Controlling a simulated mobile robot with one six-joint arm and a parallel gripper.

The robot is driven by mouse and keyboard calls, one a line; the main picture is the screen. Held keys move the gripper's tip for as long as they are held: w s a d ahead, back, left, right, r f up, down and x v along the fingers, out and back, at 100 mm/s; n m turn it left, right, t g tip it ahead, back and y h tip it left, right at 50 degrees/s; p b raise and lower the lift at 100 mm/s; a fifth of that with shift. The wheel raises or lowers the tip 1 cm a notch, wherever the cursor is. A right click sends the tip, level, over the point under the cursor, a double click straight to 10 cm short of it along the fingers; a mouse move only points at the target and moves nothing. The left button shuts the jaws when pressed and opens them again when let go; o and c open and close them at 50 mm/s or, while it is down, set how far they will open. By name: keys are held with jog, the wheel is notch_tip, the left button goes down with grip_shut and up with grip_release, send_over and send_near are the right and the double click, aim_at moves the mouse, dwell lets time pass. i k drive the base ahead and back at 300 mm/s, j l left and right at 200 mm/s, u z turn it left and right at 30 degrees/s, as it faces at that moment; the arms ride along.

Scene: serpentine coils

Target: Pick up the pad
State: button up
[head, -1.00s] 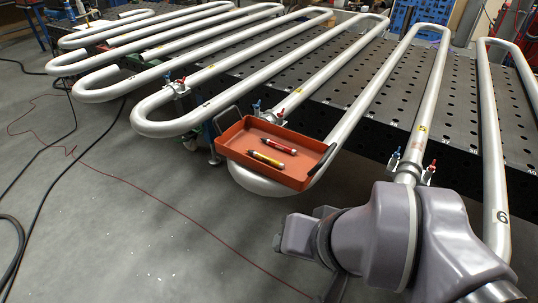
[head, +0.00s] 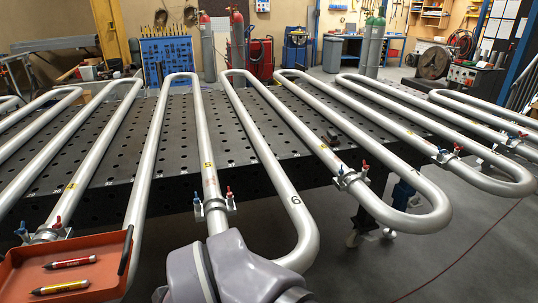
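I see nothing that I can name with certainty as the pad. A small dark brownish object (head: 333,136) lies on the perforated table between the pipe runs, right of the middle in the head view. It is too small to tell whether it is the pad. My grey-purple arm shows at the bottom centre, in front of the coil marked 6. My gripper is not visible; it is below the frame or hidden by the arm.
An orange tray (head: 112,240) with a red marker (head: 70,262) and a yellow marker (head: 61,287) is at lower left. Silver serpentine pipes (head: 265,150) with red and blue valves cover the perforated table (head: 110,165). Open grey floor (head: 460,240) lies at right.

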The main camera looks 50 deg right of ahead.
aim_at(331, 138)
jog(key=z, duration=2.15)
